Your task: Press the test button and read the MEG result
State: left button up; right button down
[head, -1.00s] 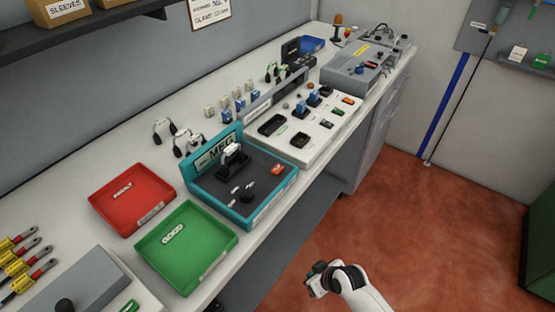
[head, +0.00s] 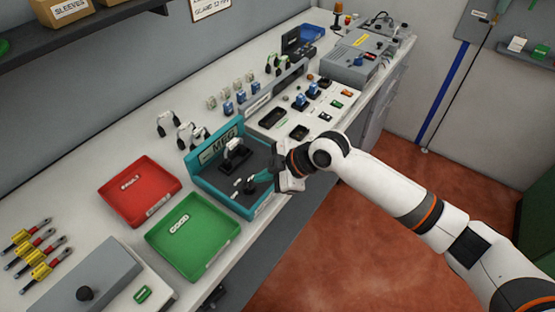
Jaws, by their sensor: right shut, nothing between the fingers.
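The teal MEG tester (head: 208,192) stands on the bench with its black panel facing up and a MEG label on its back wall. A small white-and-black part (head: 235,147) sits upright in a black holder on the panel. My right gripper (head: 264,178) reaches in from the right, shut and empty, its fingertips over the right part of the panel. It hides the panel's right side, so I see no orange readout or lit result there. Small black and white fittings show just left of the fingertips. I cannot tell whether the fingers touch a button. My left gripper is out of view.
A red tray (head: 155,211) and a green GOOD tray (head: 228,238) lie left of and in front of the tester. A grey box (head: 110,262) with a black knob stands at the near left. Fixtures and a grey machine (head: 345,68) fill the far bench.

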jog(key=w+d+r+n+t, duration=0.1)
jog(key=w+d+r, duration=0.3)
jog(key=w, duration=0.5)
notch_tip(320, 180, up, 2)
jog(key=shift+w+d+r+n, duration=0.15)
jog(key=shift+w+r+n, duration=0.1)
jog(key=shift+n, duration=0.15)
jog(key=shift+f, duration=0.1)
notch_tip(320, 180, down, 9)
jog(key=b, duration=0.6)
jog(key=shift+r, duration=0.2)
dwell(0.9)
jog(key=shift+f+b, duration=0.35)
jog(key=shift+f, duration=0.1)
jog(key=shift+f+b, duration=0.3)
jog(key=shift+f, duration=0.15)
dwell(0.5)
jog(key=shift+r, duration=0.15)
jog(key=shift+r+p, duration=0.6)
jog(key=shift+r, duration=0.15)
